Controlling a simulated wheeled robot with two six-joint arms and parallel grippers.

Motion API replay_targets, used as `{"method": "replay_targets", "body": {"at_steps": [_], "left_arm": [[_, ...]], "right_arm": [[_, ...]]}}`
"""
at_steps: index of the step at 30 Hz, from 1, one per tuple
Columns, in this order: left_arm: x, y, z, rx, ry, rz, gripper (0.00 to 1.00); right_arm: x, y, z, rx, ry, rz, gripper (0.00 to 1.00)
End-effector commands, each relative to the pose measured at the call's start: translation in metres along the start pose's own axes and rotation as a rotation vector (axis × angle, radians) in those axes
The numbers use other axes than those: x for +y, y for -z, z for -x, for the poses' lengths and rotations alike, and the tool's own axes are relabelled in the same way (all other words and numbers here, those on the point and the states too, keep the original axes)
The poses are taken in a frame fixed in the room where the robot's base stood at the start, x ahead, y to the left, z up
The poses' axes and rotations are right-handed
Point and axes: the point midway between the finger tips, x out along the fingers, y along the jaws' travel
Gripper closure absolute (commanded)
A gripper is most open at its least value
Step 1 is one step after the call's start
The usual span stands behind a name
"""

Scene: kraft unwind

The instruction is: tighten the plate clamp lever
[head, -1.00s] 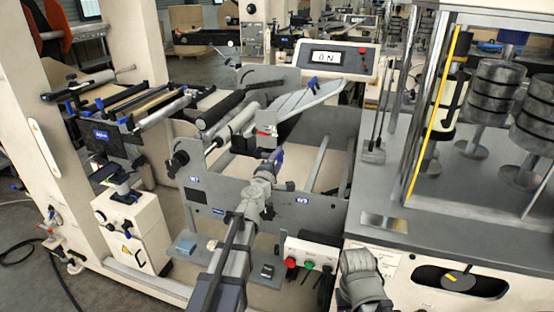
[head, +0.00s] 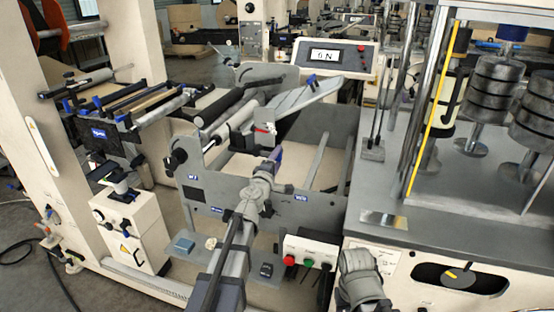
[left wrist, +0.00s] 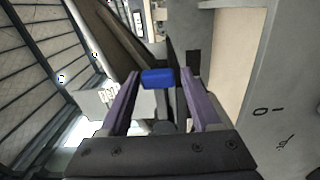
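My left gripper (head: 275,154), with purple fingers, reaches over the grey side plate of the unwind frame in the head view. In the left wrist view the two fingers (left wrist: 160,75) are apart. A blue block (left wrist: 157,79) shows between them, with a gap to each finger; it looks like the lever's handle, but I cannot tell for sure. In the head view a small blue tab (head: 311,80) sits on the slanted grey plate (head: 300,98), and a red tip (head: 264,129) shows just above my gripper. My right gripper is not in view.
A force display (head: 326,56) stands behind the slanted plate. Rollers (head: 232,108) lie left of it. A grey bench (head: 450,215) with stacked weights (head: 492,95) fills the right. The frame's middle is open.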

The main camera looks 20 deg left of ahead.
Motion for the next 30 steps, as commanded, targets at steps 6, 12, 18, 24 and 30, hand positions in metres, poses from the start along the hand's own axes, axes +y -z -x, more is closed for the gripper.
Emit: {"method": "replay_targets", "body": {"at_steps": [6,12,18,24,30], "left_arm": [[0.0,0.0,-0.001,0.001,0.0,0.003,0.2],[0.001,0.001,0.0,0.001,0.0,0.004,0.2],[0.001,0.0,0.015,0.001,0.0,0.004,0.2],[0.0,0.0,0.047,0.001,0.0,0.004,0.2],[0.0,0.0,0.075,0.002,0.0,0.003,0.2]], "right_arm": [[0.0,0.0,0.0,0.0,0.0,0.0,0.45],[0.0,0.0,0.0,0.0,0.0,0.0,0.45],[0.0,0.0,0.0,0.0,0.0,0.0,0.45],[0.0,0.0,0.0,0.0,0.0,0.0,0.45],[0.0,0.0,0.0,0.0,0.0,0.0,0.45]]}}
